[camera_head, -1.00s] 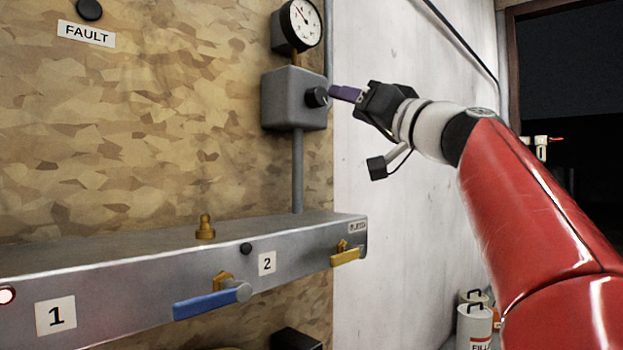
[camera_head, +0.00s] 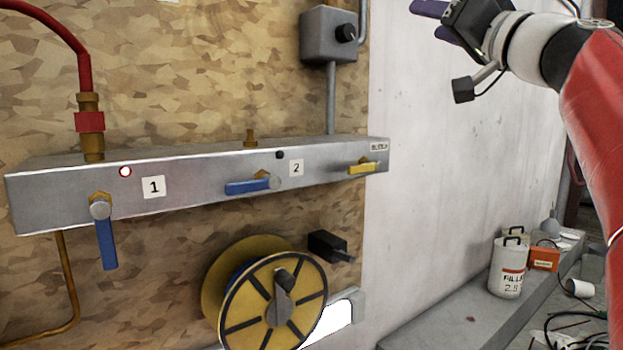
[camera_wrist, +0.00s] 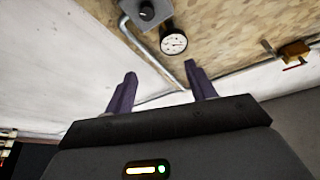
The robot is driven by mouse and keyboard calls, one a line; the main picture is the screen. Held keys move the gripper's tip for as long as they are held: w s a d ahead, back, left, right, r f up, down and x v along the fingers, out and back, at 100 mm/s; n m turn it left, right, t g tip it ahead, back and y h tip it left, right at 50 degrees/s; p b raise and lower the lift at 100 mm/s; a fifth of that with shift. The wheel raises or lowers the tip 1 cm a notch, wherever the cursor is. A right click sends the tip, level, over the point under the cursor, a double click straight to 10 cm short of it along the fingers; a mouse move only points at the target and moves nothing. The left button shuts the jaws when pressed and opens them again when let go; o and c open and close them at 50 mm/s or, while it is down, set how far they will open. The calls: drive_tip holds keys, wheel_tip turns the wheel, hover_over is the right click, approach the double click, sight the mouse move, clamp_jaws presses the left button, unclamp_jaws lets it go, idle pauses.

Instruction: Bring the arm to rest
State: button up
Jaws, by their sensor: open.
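My red arm reaches in from the right of the head view. My gripper (camera_head: 428,22) is at the top of that view, right of the grey box with the black knob (camera_head: 346,33) and apart from it. In the wrist view my gripper (camera_wrist: 160,92) shows two purple fingers spread apart with nothing between them. The grey box (camera_wrist: 150,12) and a round white-faced gauge (camera_wrist: 174,43) appear beyond the fingers.
A grey manifold (camera_head: 210,195) on the chipboard wall carries blue levers, one (camera_head: 105,243) hanging down, and a yellow lever (camera_head: 362,168). A yellow reel (camera_head: 230,280) is below. White canisters (camera_head: 508,270) stand on a ledge at right. The pale wall beside my gripper is bare.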

drive_tip(key=s+a+f+m+g+h+p, duration=0.1)
drive_tip(key=s+a+f+g+h, duration=0.1)
drive_tip(key=f, duration=0.6)
drive_tip(key=s+a+f+g+h+p, duration=0.1)
drive_tip(key=a+f+g, duration=0.15)
drive_tip(key=f, duration=0.55)
drive_tip(key=s+a+f+m+g+h+p, duration=0.1)
drive_tip(key=s+a+f+g+h, duration=0.15)
drive_tip(key=f, duration=0.65)
drive_tip(key=s+d+f+g+h, duration=0.1)
drive_tip(key=s+f+g, duration=0.1)
drive_tip(key=s+f, duration=0.3)
drive_tip(key=s+d+f+g+h+p, duration=0.1)
drive_tip(key=s+f, duration=0.5)
drive_tip(key=f, duration=0.6)
drive_tip(key=s+d+f+g+h, duration=0.1)
drive_tip(key=s+f+g+h, duration=0.2)
drive_tip(key=s+f, duration=0.3)
wheel_tip(320, 180, down, 4)
drive_tip(key=shift+d+r+n+g+p, duration=0.3)
drive_tip(key=shift+n+g+p, duration=0.1)
drive_tip(key=shift+g, duration=0.1)
